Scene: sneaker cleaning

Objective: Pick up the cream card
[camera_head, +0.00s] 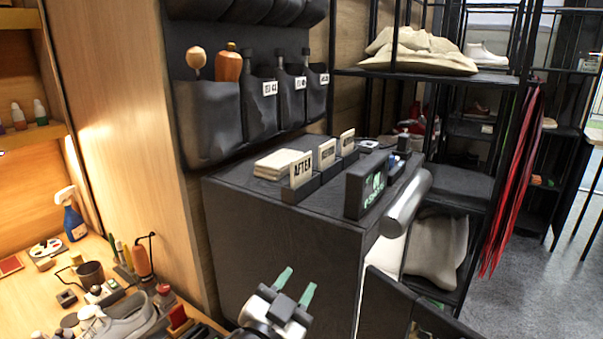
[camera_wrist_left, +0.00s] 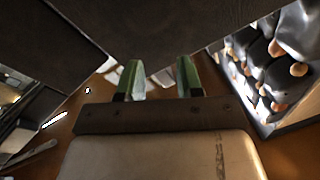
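Three cream cards with dark lettering stand upright in black holders on top of the dark cabinet (camera_head: 240,210). The nearest cream card (camera_head: 302,170) reads "AFTER"; a middle card (camera_head: 326,154) and a far card (camera_head: 347,141) stand behind it. My left gripper (camera_head: 295,285), with green fingertips, is in front of the cabinet, below its top and well apart from the cards. In the left wrist view the gripper (camera_wrist_left: 159,80) has its fingers apart with nothing held between them. No card can be made out there. My right gripper is not in view.
A flat cream stack (camera_head: 281,164) lies left of the cards. A black lit sign (camera_head: 368,184) stands at the cabinet's front right. Black pockets with brushes and bottles (camera_head: 228,66) hang above. A workbench with a grey sneaker (camera_head: 120,325) is at lower left.

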